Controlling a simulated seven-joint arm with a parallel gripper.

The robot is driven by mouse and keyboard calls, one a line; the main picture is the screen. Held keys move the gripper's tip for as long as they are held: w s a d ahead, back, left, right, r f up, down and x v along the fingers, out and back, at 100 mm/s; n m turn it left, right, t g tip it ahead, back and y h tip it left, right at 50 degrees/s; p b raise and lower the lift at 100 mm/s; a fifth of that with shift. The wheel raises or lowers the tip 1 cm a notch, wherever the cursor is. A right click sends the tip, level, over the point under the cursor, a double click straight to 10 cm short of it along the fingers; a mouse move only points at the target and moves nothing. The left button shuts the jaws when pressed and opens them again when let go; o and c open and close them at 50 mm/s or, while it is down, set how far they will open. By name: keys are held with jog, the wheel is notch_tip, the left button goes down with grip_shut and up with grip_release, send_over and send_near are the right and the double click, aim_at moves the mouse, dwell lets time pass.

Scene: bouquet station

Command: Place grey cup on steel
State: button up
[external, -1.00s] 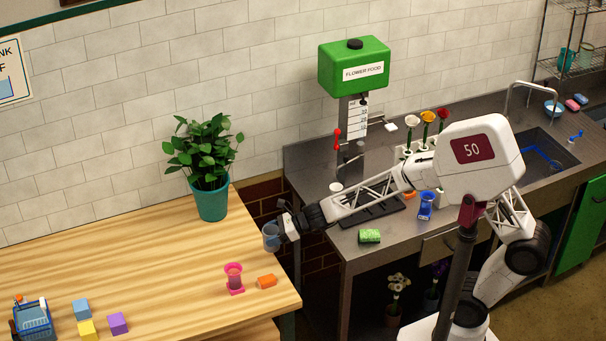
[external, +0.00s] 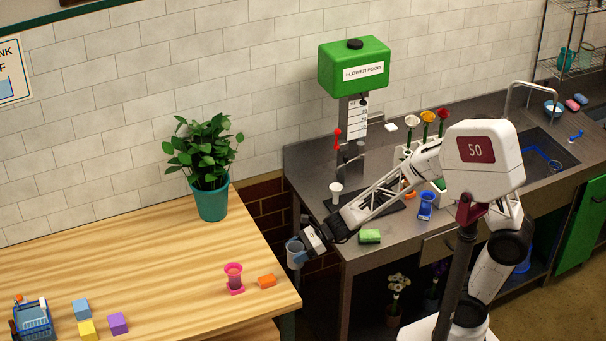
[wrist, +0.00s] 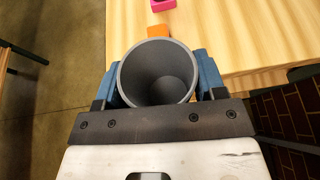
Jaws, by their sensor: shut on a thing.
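The grey cup (external: 294,254) is held in my gripper (external: 301,249), in the gap between the wooden table and the steel counter. In the wrist view my gripper (wrist: 158,85) has its blue fingers on both sides of the grey cup (wrist: 157,72). The cup's open mouth faces the camera and its inside looks empty. The steel counter (external: 338,228) is to the right of my gripper in the external view, with its near left corner close to my wrist.
The wooden table (external: 150,260) holds a pink cup (external: 234,276), an orange block (external: 267,282) and a potted plant (external: 211,203). Bare steel shows left of the sponge.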

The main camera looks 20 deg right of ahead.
jog(key=shift+w+a, duration=0.1)
jog(key=w+a+f, duration=0.1)
jog(key=w+a, duration=0.8)
jog(key=a, duration=0.1)
jog(key=shift+w+a+f, duration=0.15)
jog(key=shift+a, duration=0.1)
dwell(0.4)
jog(key=shift+w+a, duration=0.1)
jog(key=shift+w+a+f, duration=0.1)
jog(key=shift+w+a, duration=0.25)
jog(key=shift+a, duration=0.05)
jog(key=shift+w+a+f, duration=0.2)
jog(key=shift+f, duration=1.35)
jog(key=shift+f, duration=0.15)
jog(key=o, duration=1)
